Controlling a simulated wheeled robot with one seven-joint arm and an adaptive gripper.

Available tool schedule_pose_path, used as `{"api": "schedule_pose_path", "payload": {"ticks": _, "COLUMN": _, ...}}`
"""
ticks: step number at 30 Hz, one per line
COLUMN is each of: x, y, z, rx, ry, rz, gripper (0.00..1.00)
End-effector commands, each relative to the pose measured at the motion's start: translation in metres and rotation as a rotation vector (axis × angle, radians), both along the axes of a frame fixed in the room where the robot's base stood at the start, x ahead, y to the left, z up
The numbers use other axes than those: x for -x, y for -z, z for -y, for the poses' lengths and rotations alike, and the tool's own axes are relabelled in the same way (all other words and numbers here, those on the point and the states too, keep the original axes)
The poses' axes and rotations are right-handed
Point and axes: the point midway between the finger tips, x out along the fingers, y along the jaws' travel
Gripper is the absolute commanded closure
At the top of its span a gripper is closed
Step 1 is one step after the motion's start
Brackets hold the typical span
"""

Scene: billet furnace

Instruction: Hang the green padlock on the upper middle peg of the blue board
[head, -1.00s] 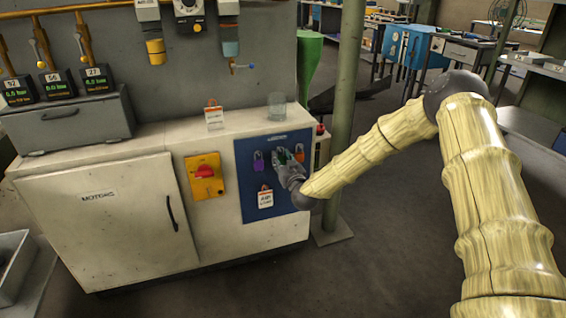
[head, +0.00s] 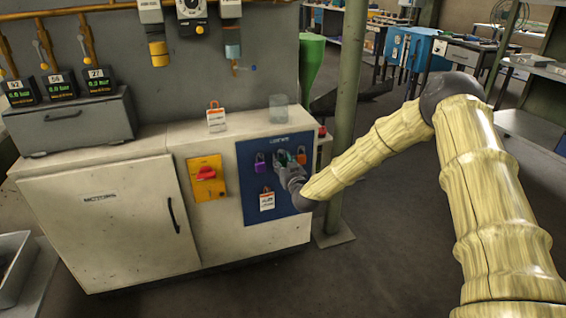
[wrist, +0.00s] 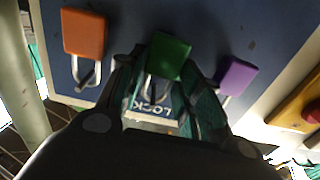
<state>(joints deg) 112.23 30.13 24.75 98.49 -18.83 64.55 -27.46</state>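The blue board (head: 251,205) is on the right front of the pale cabinet, and it fills the background of the wrist view (wrist: 120,18). The green padlock (wrist: 168,56) is between the fingertips of my gripper (wrist: 166,68), body away from me and shackle towards the LOCK lettering. My gripper (head: 291,161) seems shut on it, with a finger against each side. It is close to the board's upper row, between the purple padlock (head: 260,163) and the orange padlock (wrist: 84,33). The middle peg is hidden; I cannot tell whether the shackle is around it.
A tagged red padlock (head: 267,200) hangs below on the board. A yellow panel with a red switch (head: 207,178) is to the left. A glass (head: 278,108) and a tagged padlock (head: 216,117) stand on the cabinet top. A green post (head: 346,110) rises close to the right.

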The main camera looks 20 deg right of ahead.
Motion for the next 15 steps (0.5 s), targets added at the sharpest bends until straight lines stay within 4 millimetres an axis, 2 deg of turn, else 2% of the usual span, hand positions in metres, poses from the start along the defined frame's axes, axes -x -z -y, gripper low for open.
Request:
{"api": "schedule_pose_path", "payload": {"ticks": 1, "x": -0.0001, "y": -0.0002, "z": 0.0001, "rx": 0.000, "ry": 0.000, "rz": 0.000, "gripper": 0.52}}
{"api": "schedule_pose_path", "payload": {"ticks": 3, "x": -0.0001, "y": -0.0002, "z": 0.0001, "rx": 0.000, "ry": 0.000, "rz": 0.000, "gripper": 0.42}}
{"api": "schedule_pose_path", "payload": {"ticks": 15, "x": 0.0040, "y": 0.0002, "z": 0.0004, "rx": 0.000, "ry": 0.000, "rz": 0.000, "gripper": 0.42}}
